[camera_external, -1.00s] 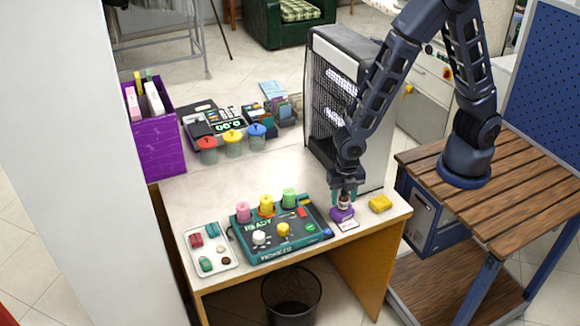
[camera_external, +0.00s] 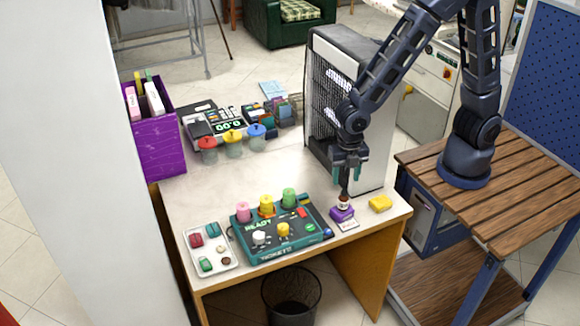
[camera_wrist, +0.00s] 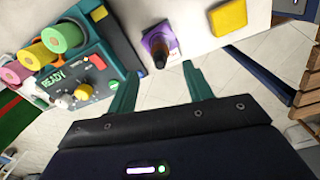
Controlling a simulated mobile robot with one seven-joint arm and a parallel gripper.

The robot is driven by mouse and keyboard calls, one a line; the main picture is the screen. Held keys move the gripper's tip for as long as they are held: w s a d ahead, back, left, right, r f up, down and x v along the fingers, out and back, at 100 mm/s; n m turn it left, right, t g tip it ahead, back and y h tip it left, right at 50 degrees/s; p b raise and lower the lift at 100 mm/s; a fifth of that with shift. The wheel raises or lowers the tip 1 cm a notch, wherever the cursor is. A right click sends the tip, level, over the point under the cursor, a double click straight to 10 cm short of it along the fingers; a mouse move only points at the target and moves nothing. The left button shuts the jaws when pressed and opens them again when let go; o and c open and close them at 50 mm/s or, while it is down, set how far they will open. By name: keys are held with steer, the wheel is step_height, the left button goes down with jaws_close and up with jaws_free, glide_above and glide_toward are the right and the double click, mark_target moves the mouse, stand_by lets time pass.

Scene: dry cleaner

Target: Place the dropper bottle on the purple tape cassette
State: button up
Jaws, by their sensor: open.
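The dropper bottle (camera_external: 343,200), dark with a white label and black top, stands upright on the purple tape cassette (camera_external: 341,214) near the table's front right. In the wrist view the bottle (camera_wrist: 160,50) is seen from above, over the purple cassette (camera_wrist: 150,41). My gripper (camera_external: 346,180) is open and empty, above the bottle and apart from it. In the wrist view its two teal fingers (camera_wrist: 157,84) are spread wide, with the bottle beyond the gap between them. A pale card lies under the cassette.
A yellow block (camera_external: 380,203) lies right of the cassette. A teal control box (camera_external: 280,247) with coloured knobs and spools stands to its left, then a white tray (camera_external: 228,262) of small items. A tall grilled heater-like unit (camera_external: 375,150) stands close behind my gripper.

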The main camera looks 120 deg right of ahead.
steer(key=shift+r, duration=1.8)
steer(key=shift+a+r, duration=0.1)
steer(key=shift+a, duration=0.1)
steer(key=s+a+r+m+t+y, duration=0.1)
steer(key=s+a+r+m, duration=0.3)
steer(key=r, duration=0.3)
steer(key=s+a+r+m+t, duration=0.1)
steer(key=s+a+r+m, duration=0.25)
steer(key=r, duration=0.25)
steer(key=s+d+r+m+t, duration=0.1)
steer(key=s+r+m, duration=0.3)
steer(key=s, duration=0.4)
steer(key=s+d+r+m+t+h, duration=0.1)
steer(key=s+r+m, duration=0.3)
steer(key=s, duration=0.5)
steer(key=shift+d+r+t, duration=0.3)
steer(key=shift+d+r, duration=0.1)
steer(key=shift+r, duration=0.3)
